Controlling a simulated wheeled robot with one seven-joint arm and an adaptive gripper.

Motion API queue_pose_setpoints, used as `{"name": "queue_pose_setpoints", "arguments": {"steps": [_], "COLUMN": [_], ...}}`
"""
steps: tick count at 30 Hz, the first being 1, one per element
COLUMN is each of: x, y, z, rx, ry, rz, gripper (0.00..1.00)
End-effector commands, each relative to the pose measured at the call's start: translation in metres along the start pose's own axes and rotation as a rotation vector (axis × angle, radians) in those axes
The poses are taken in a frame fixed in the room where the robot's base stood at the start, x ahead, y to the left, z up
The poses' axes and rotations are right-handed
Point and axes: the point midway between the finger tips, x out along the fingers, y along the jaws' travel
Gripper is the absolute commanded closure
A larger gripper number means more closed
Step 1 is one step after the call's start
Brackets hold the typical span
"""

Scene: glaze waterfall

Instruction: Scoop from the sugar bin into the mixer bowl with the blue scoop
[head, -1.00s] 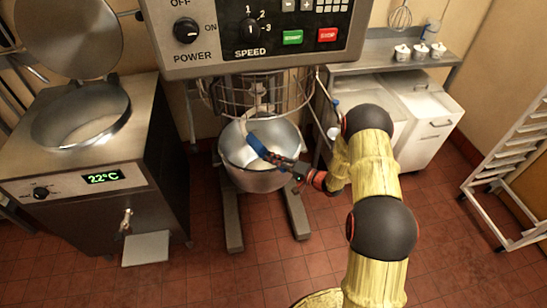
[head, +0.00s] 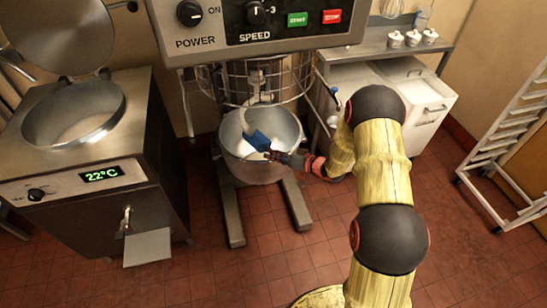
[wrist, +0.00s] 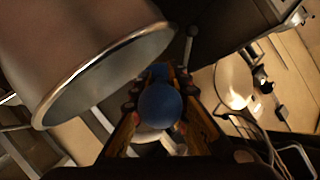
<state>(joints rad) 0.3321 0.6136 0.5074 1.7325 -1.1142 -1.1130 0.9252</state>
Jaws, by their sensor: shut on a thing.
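The blue scoop (head: 257,140) is over the open mouth of the steel mixer bowl (head: 231,154), its head tilted. My gripper (head: 282,157) is shut on the scoop's handle at the bowl's right front rim. In the wrist view the rounded blue handle end of the scoop (wrist: 160,105) sits between the fingers of my gripper (wrist: 160,84). The bowl (wrist: 85,55) fills the upper left there. Whether sugar is in the scoop cannot be told. White bins (head: 428,105) stand under the right table; which one holds sugar cannot be told.
The mixer's control head (head: 265,25) and wire guard (head: 283,80) are above and behind the bowl. A steel kettle (head: 75,115) with its lid raised stands left. A rack (head: 505,150) stands at the far right. The tiled floor in front is clear.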

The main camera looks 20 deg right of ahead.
Motion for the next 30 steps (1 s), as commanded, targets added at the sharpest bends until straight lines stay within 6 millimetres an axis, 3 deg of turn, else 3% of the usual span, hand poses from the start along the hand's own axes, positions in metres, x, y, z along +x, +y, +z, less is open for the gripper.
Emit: {"name": "queue_pose_setpoints", "arguments": {"steps": [16,30], "x": [0.002,-0.047], "y": [-0.004,-0.033], "z": [0.005,0.027], "rx": [-0.402,-0.398], "ry": [0.004,0.004], "rz": [0.163,0.164], "gripper": [1.00,1.00]}}
